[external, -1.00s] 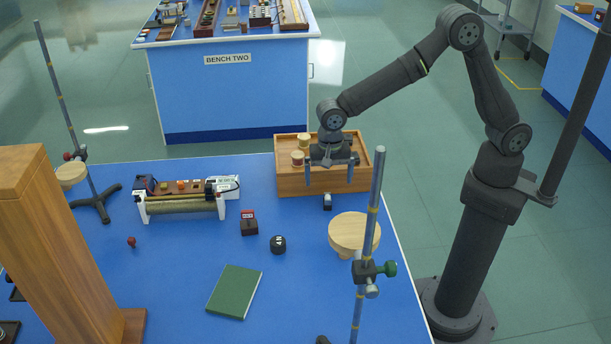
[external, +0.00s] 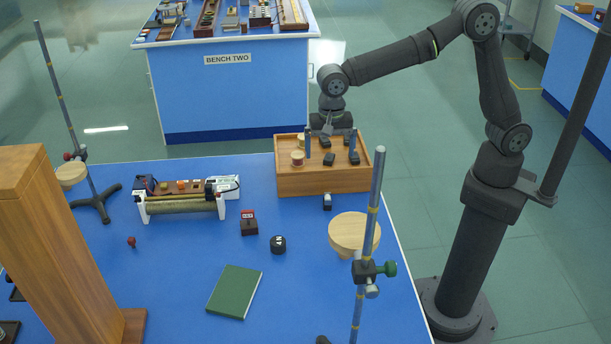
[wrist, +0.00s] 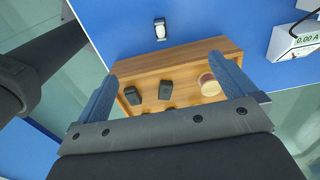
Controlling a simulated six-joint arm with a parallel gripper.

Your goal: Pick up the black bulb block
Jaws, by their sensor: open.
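A small black block with a white bulb-like top (external: 327,201) stands on the blue bench just in front of the wooden box; it also shows in the wrist view (wrist: 160,30). Inside the wooden box (external: 325,182) lie dark blocks, one near the front (external: 329,159) and one at the right (external: 354,157). In the wrist view two dark blocks (wrist: 132,95) (wrist: 166,90) sit in the box. I cannot tell whether these carry bulbs. My gripper (external: 331,158) is open and empty above the box, its fingers spread left and right over the dark blocks.
Round tan-topped pieces (external: 297,158) are in the box's left part. A round wooden stand (external: 354,232) and a metal rod (external: 372,200) are at the right.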

